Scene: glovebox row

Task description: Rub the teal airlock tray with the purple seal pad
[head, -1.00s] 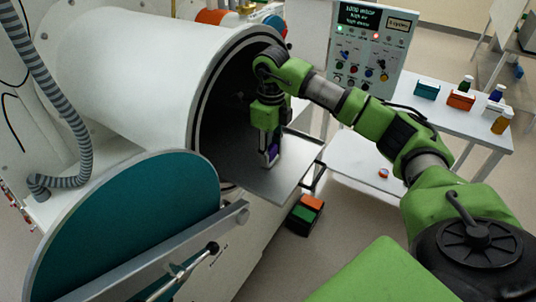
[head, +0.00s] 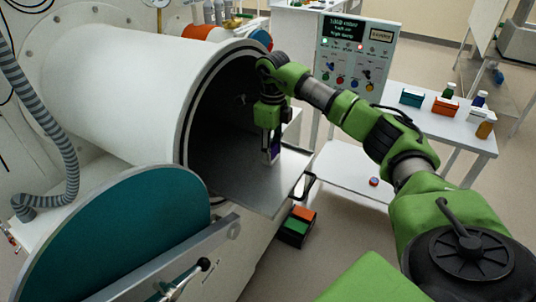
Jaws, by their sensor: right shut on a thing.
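The airlock tray (head: 238,183) is a flat grey metal plate sticking out of the round chamber mouth; it looks grey, while the round open door (head: 120,235) beside it is teal. My right gripper (head: 271,158) points straight down over the outer part of the tray, in front of the chamber mouth. It is shut on the purple seal pad (head: 273,146), of which only a small dark purple part shows between the fingers. I cannot tell whether the pad touches the tray. My left gripper is not in view.
The chamber rim (head: 197,105) is close on the left of my right gripper. A control panel (head: 353,55) stands behind the arm. A white table (head: 425,125) at right holds several small boxes and bottles. A box with orange and green parts (head: 297,227) lies on the floor below the tray.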

